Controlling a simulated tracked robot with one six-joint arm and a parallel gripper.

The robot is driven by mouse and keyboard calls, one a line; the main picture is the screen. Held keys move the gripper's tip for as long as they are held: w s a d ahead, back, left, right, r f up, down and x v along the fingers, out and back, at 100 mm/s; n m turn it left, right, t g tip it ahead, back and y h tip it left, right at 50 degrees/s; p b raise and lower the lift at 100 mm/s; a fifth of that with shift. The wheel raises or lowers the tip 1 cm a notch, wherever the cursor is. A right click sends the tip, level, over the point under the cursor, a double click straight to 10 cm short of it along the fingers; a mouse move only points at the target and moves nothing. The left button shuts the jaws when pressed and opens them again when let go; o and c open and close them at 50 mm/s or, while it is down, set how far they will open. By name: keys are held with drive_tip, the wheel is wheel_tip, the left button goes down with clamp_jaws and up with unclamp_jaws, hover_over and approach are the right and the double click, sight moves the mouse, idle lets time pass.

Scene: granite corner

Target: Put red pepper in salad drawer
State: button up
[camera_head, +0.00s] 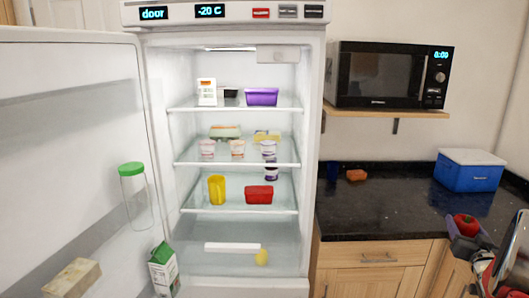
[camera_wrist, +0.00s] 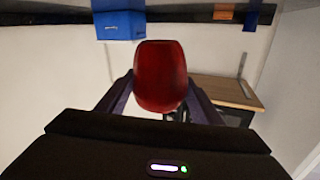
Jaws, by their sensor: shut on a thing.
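The red pepper (camera_head: 466,224) is at the right of the head view, held up in my gripper (camera_head: 464,240) in front of the counter. In the wrist view the pepper (camera_wrist: 160,76) sits between the two dark fingers of my gripper (camera_wrist: 162,92), which are shut on it. The fridge stands with its door (camera_head: 60,150) open to the left. At the fridge's bottom is a clear, pale compartment that looks like the salad drawer (camera_head: 215,267), with a white handle-like bar (camera_head: 232,247) and a yellow item (camera_head: 262,257) by it.
Fridge shelves (camera_head: 190,155) hold cartons, tubs, a yellow jug (camera_head: 216,190) and a red container (camera_head: 259,194). The door holds a green-lidded jar (camera_head: 132,185) and a milk carton (camera_head: 163,270). A blue cooler (camera_head: 468,173) is on the dark counter (camera_head: 375,212); a microwave (camera_head: 390,75) is above.

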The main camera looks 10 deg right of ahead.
drive_tip(key=w+a+f+n+y, duration=0.1)
drive_tip(key=w+a+f, duration=0.25)
drive_tip(key=a, duration=0.55)
drive_tip(key=w+a+f+t+y, duration=0.1)
drive_tip(key=w+a+f, duration=0.1)
drive_tip(key=w+a, duration=0.5)
drive_tip(key=w+a+f+n+y, duration=0.1)
drive_tip(key=w+a+f, duration=0.1)
drive_tip(key=a, duration=0.9)
drive_tip(key=w+a+f+n+y, duration=0.1)
drive_tip(key=a+y, duration=0.1)
drive_tip(key=a, duration=0.8)
drive_tip(key=w+a+f+n+t+y, duration=0.1)
drive_tip(key=a+f+n+y, duration=0.1)
drive_tip(key=a, duration=0.9)
drive_tip(key=w+a+f+n+y, duration=0.1)
drive_tip(key=w+a+y, duration=0.1)
drive_tip(key=a, duration=0.8)
drive_tip(key=shift+a+f+t+y, duration=0.2)
drive_tip(key=shift+a+t+y, duration=0.1)
drive_tip(key=shift+a+t, duration=0.1)
drive_tip(key=s, duration=0.1)
drive_tip(key=s+r, duration=0.1)
drive_tip(key=s, duration=0.1)
drive_tip(key=s+r, duration=0.1)
drive_tip(key=s, duration=0.1)
drive_tip(key=shift+d+r, duration=0.1)
drive_tip(key=shift+r, duration=0.15)
drive_tip(key=shift+s, duration=0.1)
